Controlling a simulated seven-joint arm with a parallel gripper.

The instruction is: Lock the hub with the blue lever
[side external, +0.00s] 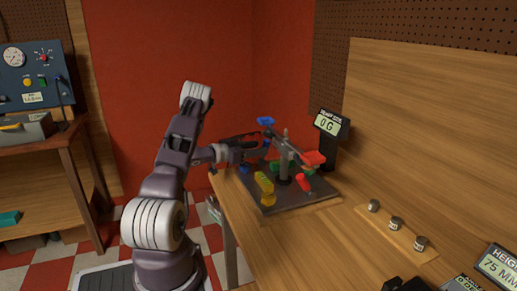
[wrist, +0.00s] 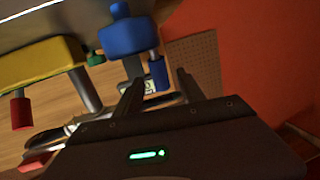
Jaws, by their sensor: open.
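The hub post (side external: 284,160) stands on a dark baseplate (side external: 318,195), with a grey rotor bar across its top. A blue piece (side external: 265,121) shows at the bar's far left end; a lower blue part (side external: 244,168) shows under my gripper. I cannot tell which is the lever's handle. My gripper (side external: 263,147) is open at the left of the rig. In the wrist view a blue block (wrist: 125,37) with a short blue peg (wrist: 157,72) shows just beyond my open fingertips (wrist: 157,82). The peg lines up between the fingers; contact is not clear.
A yellow block (side external: 264,184), a red cylinder (side external: 303,183) and a red piece (side external: 314,158) stand around the hub. A display (side external: 331,124) reading 0 G stands behind. Several small weights (side external: 395,223) lie on a strip at right. Bench between is clear.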

